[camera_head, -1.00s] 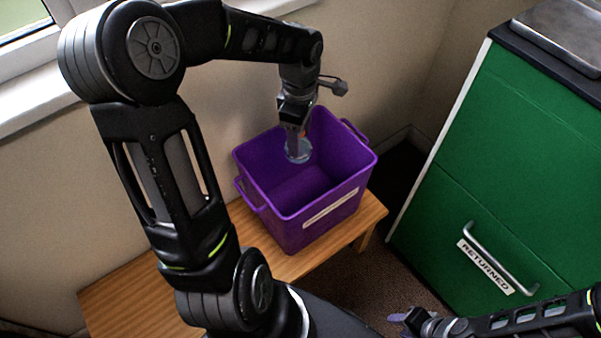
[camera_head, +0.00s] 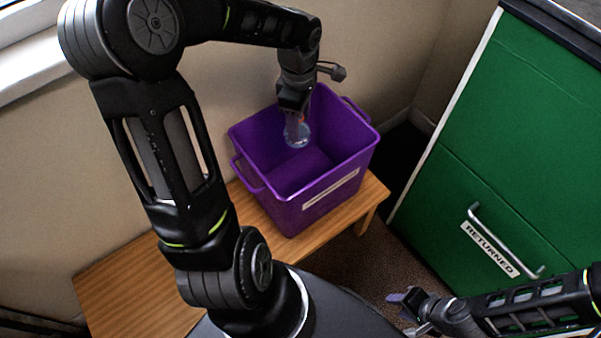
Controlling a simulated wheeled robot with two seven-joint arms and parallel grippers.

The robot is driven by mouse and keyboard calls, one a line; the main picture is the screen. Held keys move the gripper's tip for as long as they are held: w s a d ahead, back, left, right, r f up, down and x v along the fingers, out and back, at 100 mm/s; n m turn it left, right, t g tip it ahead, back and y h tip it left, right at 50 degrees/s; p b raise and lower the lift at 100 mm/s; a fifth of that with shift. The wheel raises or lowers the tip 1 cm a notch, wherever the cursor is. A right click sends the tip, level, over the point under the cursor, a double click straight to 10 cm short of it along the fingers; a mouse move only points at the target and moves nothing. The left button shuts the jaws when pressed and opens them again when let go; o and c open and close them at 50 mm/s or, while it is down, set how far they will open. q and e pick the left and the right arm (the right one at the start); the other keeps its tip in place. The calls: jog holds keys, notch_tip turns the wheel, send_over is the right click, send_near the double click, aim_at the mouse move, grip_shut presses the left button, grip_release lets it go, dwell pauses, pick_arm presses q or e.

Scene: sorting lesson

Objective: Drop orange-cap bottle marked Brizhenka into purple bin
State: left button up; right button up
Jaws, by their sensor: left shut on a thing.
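The purple bin (camera_head: 279,208) stands on a wooden bench (camera_head: 130,290), with its open top facing up and a pale label strip on its front. My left gripper (camera_head: 294,124) points down into the bin's opening near its back side. It is shut on a clear bluish bottle (camera_head: 299,138), of which only the lower part shows below the fingers. The bottle's cap and its marking are hidden. My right gripper (camera_head: 406,312) is at the lower right, away from the bin, with its fingers apart and empty.
A green cabinet (camera_head: 520,140) stands to the right, with a metal handle (camera_head: 500,240) and a label reading "RETURNED" (camera_head: 489,249). The wall is close behind the bin. The bench is bare to the left of the bin.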

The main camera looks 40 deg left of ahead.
pick_arm(q)
jog(key=shift+f+b, duration=0.3)
jog(key=shift+f, duration=0.55)
jog(key=o, duration=1.5)
jog(key=shift+o, duration=0.2)
jog(key=shift+r, duration=0.1)
notch_tip(320, 180, up, 8)
jog(key=shift+f+p, duration=0.1)
jog(key=shift+p, duration=0.6)
jog(key=shift+f, duration=0.1)
